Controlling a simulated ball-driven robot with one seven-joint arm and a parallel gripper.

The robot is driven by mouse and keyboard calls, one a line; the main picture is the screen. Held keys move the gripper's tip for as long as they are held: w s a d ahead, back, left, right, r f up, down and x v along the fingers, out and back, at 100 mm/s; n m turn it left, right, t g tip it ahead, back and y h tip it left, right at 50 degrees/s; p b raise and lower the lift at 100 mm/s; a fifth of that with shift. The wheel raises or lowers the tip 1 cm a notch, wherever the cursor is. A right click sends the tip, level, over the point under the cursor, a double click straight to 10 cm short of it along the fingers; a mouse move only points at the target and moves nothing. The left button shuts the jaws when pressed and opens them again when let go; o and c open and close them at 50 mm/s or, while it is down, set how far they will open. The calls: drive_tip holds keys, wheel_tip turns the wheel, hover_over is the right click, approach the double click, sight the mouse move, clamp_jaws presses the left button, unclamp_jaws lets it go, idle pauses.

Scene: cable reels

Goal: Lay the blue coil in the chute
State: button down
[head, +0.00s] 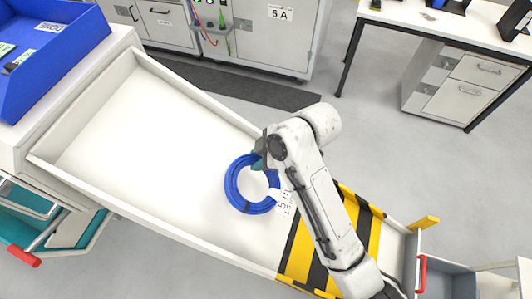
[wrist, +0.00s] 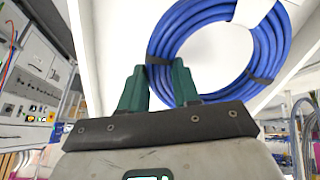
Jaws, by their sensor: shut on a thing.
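The blue coil (head: 234,190) is a ring of cable with dark ties and a white printed tag. It is over the middle of the white chute (head: 135,125), between its side walls. My gripper (head: 261,160) is at the coil's upper edge, shut on it. In the wrist view, the green fingers (wrist: 160,72) stand either side of the ring's near edge, and the coil (wrist: 268,50) fills the upper right against white. I cannot tell whether the coil touches the chute floor. My arm hides part of the chute to the right.
A blue bin (head: 50,65) stands at the chute's upper left end. Yellow-black stripes (head: 300,255) cross the chute's lower part, with a yellow stop (head: 424,223) beyond. Grey cabinets (head: 265,35) and a white table (head: 455,30) stand behind.

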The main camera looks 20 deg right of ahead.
drive_tip(key=b+x, duration=0.3)
drive_tip(key=shift+w+a+f, duration=0.1)
drive_tip(key=shift+f, duration=0.25)
drive_tip(key=shift+b+x, duration=0.9)
drive_tip(key=shift+a+r, duration=0.1)
drive_tip(key=c, duration=0.7)
unclamp_jaws()
drive_tip(key=shift+c, duration=0.2)
drive_tip(key=v, duration=1)
drive_tip(key=shift+r+b, duration=0.3)
drive_tip(key=shift+b, duration=0.05)
drive_tip(key=s+d+f+m+h, duration=0.2)
drive_tip(key=s+d+f+m, duration=0.3)
drive_tip(key=s, duration=0.3)
drive_tip(key=s+d+f+m+g+h, duration=0.1)
drive_tip(key=s+d+f+m, duration=0.5)
drive_tip(key=s, duration=0.3)
drive_tip(key=s+d+f+m+g+h, duration=0.1)
drive_tip(key=s+d+f+m+h, duration=0.1)
drive_tip(key=s+d+f+m, duration=0.3)
drive_tip(key=s+d+f, duration=0.1)
drive_tip(key=s, duration=0.2)
drive_tip(key=shift+s+d+f+h, duration=0.3)
drive_tip(key=shift+s+d, duration=0.05)
drive_tip(key=shift+d, duration=0.05)
